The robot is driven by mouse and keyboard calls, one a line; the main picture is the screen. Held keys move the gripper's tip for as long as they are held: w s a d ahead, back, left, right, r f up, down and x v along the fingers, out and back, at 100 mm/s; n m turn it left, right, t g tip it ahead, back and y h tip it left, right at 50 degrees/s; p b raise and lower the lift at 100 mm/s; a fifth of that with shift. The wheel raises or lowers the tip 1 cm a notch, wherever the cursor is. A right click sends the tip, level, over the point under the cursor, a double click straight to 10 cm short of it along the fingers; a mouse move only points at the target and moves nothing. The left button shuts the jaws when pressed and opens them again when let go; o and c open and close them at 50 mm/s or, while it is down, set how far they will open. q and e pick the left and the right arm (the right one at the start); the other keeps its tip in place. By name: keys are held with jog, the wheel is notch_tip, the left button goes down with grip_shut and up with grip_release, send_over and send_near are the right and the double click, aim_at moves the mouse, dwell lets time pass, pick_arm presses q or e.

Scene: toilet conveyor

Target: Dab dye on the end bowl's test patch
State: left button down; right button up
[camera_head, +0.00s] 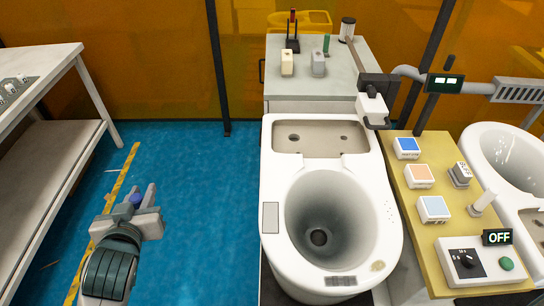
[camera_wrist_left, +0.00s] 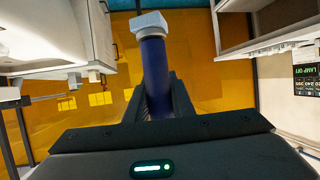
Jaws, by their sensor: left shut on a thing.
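The bowl (camera_head: 330,180) is a white toilet on the line in the middle of the head view. A grey rectangle (camera_head: 269,217) lies on its left rim, a barcode label (camera_head: 340,281) on its front, and a yellowish spot (camera_head: 377,265) at front right; I cannot tell for sure which is the test patch. My left gripper (camera_head: 137,199) is over the blue floor, left of the bowl and well apart from it. It is shut on a dark blue dabber with a pale block-like end (camera_wrist_left: 152,62). My right gripper is not in view.
A grey bench (camera_head: 330,78) with small items stands behind the bowl. A yellow-topped table (camera_head: 440,240) with colored pads (camera_head: 434,208), a dial box and an OFF display is at right. A second toilet (camera_head: 510,150) stands beyond. A shelf rack (camera_head: 45,150) is at left.

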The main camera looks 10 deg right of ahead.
pick_arm(q)
jog(key=shift+d, duration=0.1)
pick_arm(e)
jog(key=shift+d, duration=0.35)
